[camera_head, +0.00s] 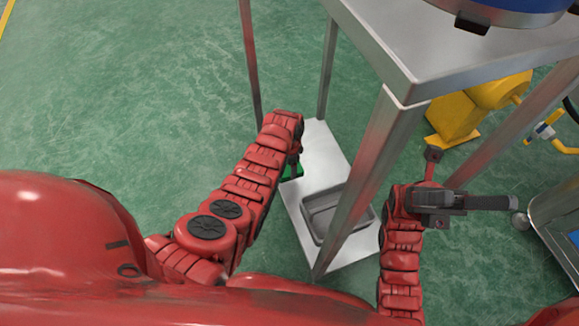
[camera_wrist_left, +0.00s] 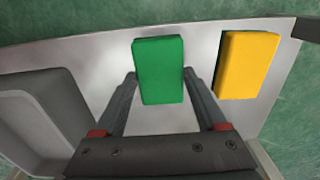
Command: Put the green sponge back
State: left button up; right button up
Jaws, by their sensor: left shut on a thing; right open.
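The green sponge (camera_wrist_left: 158,72) is a rectangular block between the fingertips of my left gripper (camera_wrist_left: 160,78) in the left wrist view. The gripper is shut on it. In the head view only a small green part of the sponge (camera_head: 298,171) shows beside my left gripper (camera_head: 293,163), over the lower shelf (camera_head: 322,152) of a metal table; my arm hides the rest. I cannot tell whether the sponge touches the shelf. My right gripper (camera_head: 475,202) is open and empty, right of the table leg.
A yellow sponge (camera_wrist_left: 249,65) lies on the shelf right of the green one. A grey tray (camera_head: 322,213) sits at the shelf's near end. Table legs (camera_head: 368,170) and the tabletop (camera_head: 440,58) bound the space. Yellow equipment (camera_head: 455,120) stands behind on the right.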

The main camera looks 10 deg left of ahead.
dwell(0.3)
pick_arm(q)
jog(key=o, duration=1.1)
jog(key=shift+o, duration=0.2)
